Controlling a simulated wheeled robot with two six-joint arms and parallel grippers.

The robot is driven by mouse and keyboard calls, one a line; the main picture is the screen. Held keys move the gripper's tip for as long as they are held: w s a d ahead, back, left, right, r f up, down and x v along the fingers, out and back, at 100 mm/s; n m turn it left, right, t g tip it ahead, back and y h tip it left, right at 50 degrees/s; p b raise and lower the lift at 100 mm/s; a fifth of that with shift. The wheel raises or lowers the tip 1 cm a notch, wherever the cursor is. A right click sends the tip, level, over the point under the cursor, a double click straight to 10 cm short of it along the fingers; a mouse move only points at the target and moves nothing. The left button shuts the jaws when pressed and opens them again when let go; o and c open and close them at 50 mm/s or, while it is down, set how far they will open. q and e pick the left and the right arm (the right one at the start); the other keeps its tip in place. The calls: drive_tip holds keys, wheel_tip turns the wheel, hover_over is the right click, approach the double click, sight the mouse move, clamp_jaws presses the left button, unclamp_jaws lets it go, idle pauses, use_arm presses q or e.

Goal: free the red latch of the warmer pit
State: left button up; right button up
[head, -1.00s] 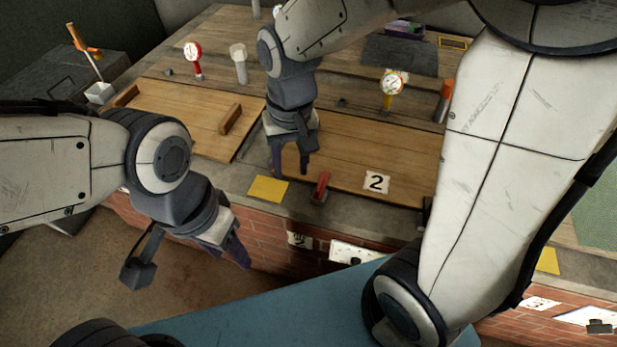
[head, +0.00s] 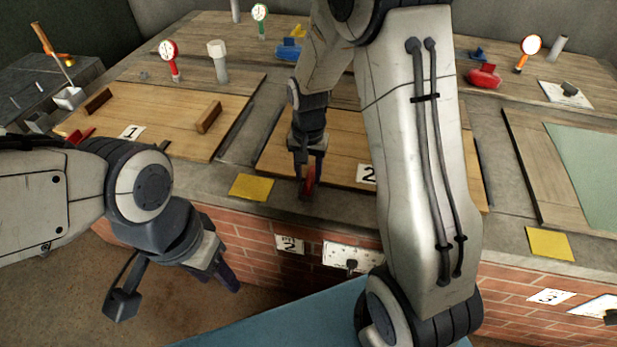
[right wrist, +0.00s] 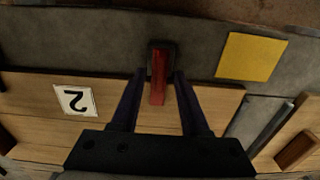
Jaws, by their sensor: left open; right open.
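The red latch (head: 308,181) sits on the grey ledge at the front edge of the wooden lid (head: 340,156) marked 2. It also shows in the right wrist view (right wrist: 159,79), standing on a dark base. My right gripper (head: 306,172) is open over the latch. In the right wrist view its fingertips (right wrist: 159,74) are on either side of the latch, with a visible gap on both sides. My left gripper (head: 225,282) is open and empty, low in front of the brick wall, away from the latch.
A yellow pad (head: 253,187) lies left of the latch. Lid 1 (head: 150,110) with wooden handles is at the left, with another red latch (head: 80,137) at its front. Gauges stand behind, including a red one (head: 170,56). My right arm hides part of lid 2.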

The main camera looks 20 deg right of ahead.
drive_tip(key=shift+f, duration=0.55)
clamp_jaws()
idle(1.1)
